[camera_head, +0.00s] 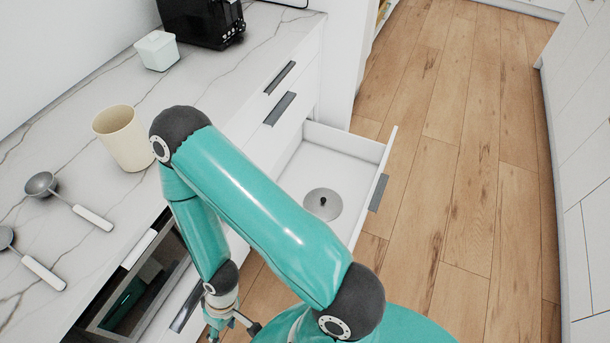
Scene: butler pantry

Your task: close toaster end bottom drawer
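The bottom drawer (345,146) at the far end of the counter, below the black toaster-like appliance (205,22), is pulled well out. Its white front carries a dark grey handle (379,193). A round grey lid-like disc (322,204) with a dark knob lies inside. The arm in view, which I take as my right, crosses in front of the drawer's near side and hides part of it. My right gripper (233,334) points down at the bottom edge, left of the drawer and apart from it; its fingertips are not clear. My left gripper is out of view.
Two shut drawers with dark handles (280,108) sit above the open one. A cream cup (123,138), a white box (157,50) and two ladle-like utensils (75,202) are on the marble counter. A dark-glass appliance (135,290) is below. Wooden floor (450,180) is clear right.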

